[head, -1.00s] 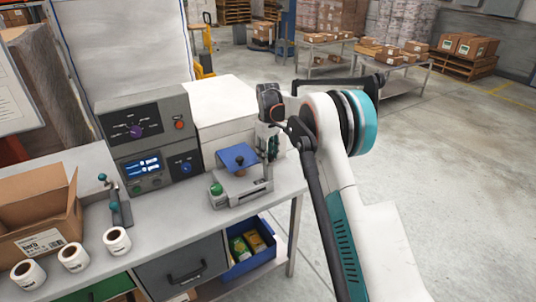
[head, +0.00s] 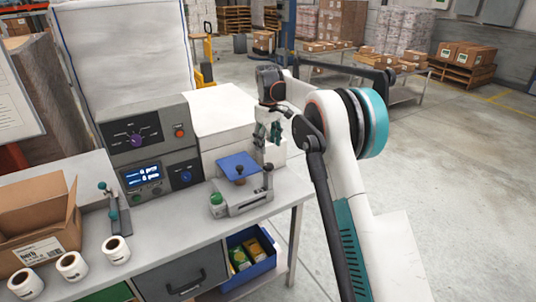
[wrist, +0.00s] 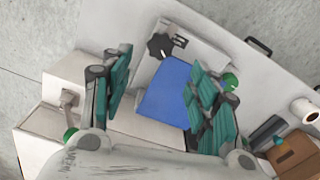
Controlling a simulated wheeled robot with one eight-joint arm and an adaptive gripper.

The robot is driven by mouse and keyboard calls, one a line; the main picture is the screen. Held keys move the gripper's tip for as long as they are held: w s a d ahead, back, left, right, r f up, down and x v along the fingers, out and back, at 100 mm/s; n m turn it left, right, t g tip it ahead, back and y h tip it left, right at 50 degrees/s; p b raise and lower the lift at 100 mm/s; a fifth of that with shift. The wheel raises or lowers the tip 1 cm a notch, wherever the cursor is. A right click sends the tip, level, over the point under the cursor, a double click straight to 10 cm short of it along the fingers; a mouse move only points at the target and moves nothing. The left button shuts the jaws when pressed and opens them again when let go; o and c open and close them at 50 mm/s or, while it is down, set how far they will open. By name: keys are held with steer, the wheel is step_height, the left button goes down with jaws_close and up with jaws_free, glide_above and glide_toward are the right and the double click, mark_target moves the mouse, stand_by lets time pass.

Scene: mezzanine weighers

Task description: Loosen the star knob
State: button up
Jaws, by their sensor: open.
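The star knob (wrist: 160,46) is dark and lobed, beside a slotted bracket in the wrist view. It sits on a small grey fixture (head: 247,201) near the bench's front right edge. In the head view small dark knobs show on the fixture; I cannot tell surely which is the star knob. A blue plate (head: 238,164) stands on the fixture; it also shows in the wrist view (wrist: 166,93). My gripper (head: 267,137) is open and empty, above the fixture's right end. In the wrist view its teal fingers (wrist: 160,75) are spread either side of the plate, apart from the knob.
A green knob (head: 217,199) is at the fixture's left end. A grey control box (head: 150,150) stands left behind, with a white box (head: 225,115) beside it. Label rolls (head: 117,249) and an open carton (head: 40,215) are at left. Open floor lies to the right.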

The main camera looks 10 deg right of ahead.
steer(key=shift+r, duration=1.4)
steer(key=shift+s, duration=0.1)
steer(key=s+r+m+t+b, duration=0.2)
steer(key=s+r, duration=0.3)
steer(key=s, duration=0.7)
steer(key=s+r+m+t+b, duration=0.15)
steer(key=s+r, duration=0.45)
steer(key=s, duration=0.6)
steer(key=s+f+m+t+b, duration=0.1)
steer(key=s+f+t, duration=0.1)
steer(key=s+f, duration=0.4)
steer(key=s+f+m+t+b, duration=0.1)
steer(key=s+f, duration=0.6)
steer(key=s, duration=1)
steer(key=shift+s+d+m+t+b, duration=0.3)
steer(key=shift+d+m+t+b, duration=0.05)
steer(key=shift+b, duration=0.3)
steer(key=shift+c, duration=0.6)
